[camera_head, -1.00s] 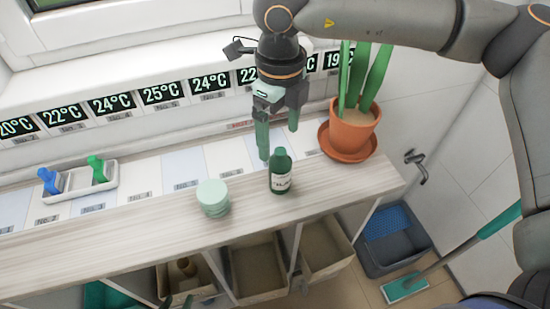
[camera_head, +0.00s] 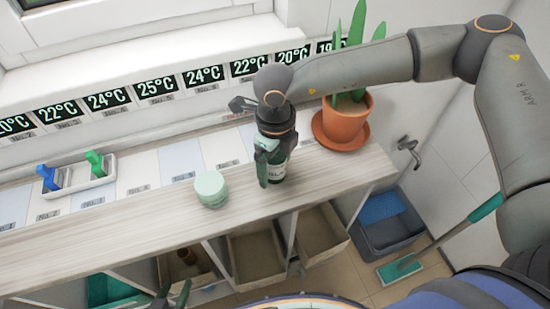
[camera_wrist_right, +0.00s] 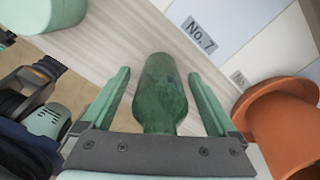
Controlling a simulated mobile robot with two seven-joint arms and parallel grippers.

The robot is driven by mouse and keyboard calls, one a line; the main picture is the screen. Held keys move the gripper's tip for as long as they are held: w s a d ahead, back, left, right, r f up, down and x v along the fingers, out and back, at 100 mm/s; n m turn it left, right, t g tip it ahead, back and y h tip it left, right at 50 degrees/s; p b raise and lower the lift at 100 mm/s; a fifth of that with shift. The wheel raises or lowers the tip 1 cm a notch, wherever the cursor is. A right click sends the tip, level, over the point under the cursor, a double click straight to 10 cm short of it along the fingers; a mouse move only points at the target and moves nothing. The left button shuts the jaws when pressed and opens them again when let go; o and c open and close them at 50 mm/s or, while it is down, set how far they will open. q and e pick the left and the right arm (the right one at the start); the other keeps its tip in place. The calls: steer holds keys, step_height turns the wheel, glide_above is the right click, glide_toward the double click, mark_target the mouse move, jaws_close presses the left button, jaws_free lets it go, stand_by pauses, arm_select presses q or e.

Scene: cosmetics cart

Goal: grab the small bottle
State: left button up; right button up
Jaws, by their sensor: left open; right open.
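In the right wrist view the bottle (camera_wrist_right: 160,90) is between the two open green fingers, with a visible gap on each side. My left gripper (camera_head: 178,296) shows only in part at the bottom edge of the head view, open and below the shelf top, away from the bottle.
A pale green round jar (camera_head: 211,189) stands left of the bottle. A potted plant (camera_head: 345,118) on an orange saucer stands to the right. A white tray (camera_head: 76,180) with blue and green clips is at left. Open bins (camera_head: 257,257) sit under the shelf.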

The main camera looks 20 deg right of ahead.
steer(key=shift+f, duration=0.15)
jaws_close()
stand_by(0.7)
